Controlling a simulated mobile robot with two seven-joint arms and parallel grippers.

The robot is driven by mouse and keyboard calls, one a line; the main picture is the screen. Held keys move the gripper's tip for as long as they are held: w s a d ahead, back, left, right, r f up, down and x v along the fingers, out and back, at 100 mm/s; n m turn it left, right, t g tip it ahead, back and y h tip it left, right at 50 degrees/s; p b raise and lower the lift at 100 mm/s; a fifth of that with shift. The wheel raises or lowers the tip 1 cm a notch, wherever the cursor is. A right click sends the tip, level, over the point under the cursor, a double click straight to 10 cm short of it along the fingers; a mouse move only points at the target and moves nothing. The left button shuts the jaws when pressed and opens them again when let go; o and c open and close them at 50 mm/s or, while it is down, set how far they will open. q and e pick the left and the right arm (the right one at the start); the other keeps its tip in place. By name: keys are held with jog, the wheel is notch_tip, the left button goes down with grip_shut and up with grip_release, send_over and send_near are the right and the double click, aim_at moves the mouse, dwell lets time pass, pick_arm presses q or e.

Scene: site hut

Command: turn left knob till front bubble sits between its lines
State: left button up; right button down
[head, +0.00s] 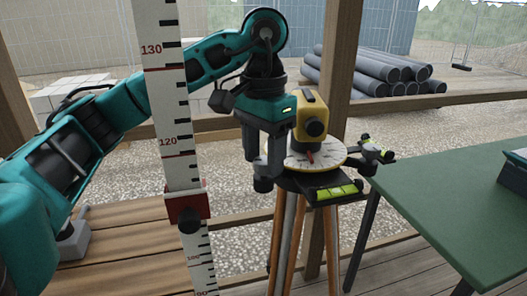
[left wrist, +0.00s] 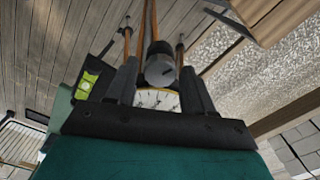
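A yellow level instrument (head: 309,118) stands on a round white dial plate (head: 330,150) on a wooden tripod. The front vial (head: 337,191), yellow-green with dark lines, sits at the plate's front; it also shows in the left wrist view (left wrist: 87,84). Its bubble is too small to place against the lines. The left knob (head: 263,184) is dark and round. My left gripper (head: 263,163) points down above it. In the left wrist view the knob (left wrist: 160,68) shows between the two separated fingertips, with narrow gaps at both sides. My right gripper is not in view.
A white measuring staff (head: 170,90) with a red clamp (head: 187,208) stands in front of my left arm. A second vial arm (head: 372,150) sticks out right of the plate. A green table (head: 450,200) is close on the right. Wooden rails and stacked pipes (head: 375,75) lie behind.

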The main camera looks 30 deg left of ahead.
aim_at(263, 160)
pick_arm(q)
jog(key=shift+o, duration=0.7)
jog(key=shift+r, duration=0.3)
notch_tip(263, 160, up, 6)
jog(key=shift+f+p, duration=0.2)
jog(key=shift+p, duration=0.85)
notch_tip(263, 160, up, 7)
jog(key=shift+f, duration=0.15)
